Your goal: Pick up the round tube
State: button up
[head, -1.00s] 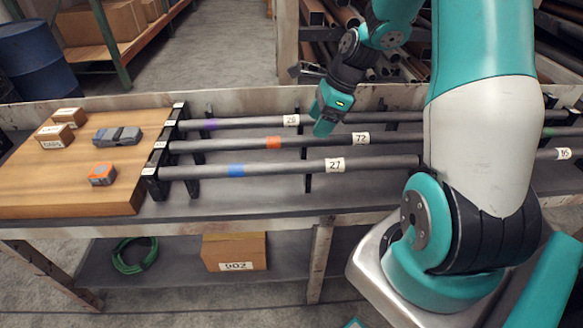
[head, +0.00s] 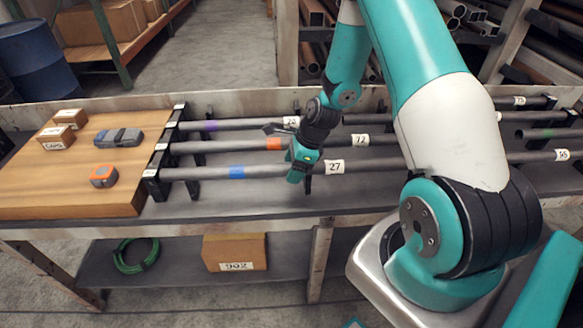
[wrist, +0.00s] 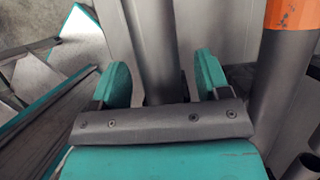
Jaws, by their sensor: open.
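Three long grey round tubes lie side by side on black rack supports in the head view. The front tube (head: 205,173) has a blue band and a label 27. The middle tube (head: 225,146) has an orange band and a label 72. The back tube (head: 250,124) has a purple band; its label is partly hidden. My gripper (head: 295,178) is at the front tube, just left of label 27. In the wrist view, the open teal fingers (wrist: 163,72) stand either side of a grey tube (wrist: 152,35). Contact cannot be told. The orange-banded tube (wrist: 285,60) is to the right.
A wooden board (head: 70,200) at the left holds small boxes (head: 50,138), a grey tool (head: 118,137) and an orange tape measure (head: 104,176). More tubes lie on the bench at the right. A raised bench edge (head: 235,106) runs behind the rack.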

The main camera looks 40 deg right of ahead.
jog(key=shift+f, duration=0.1)
jog(key=shift+c, duration=0.4)
grip_shut()
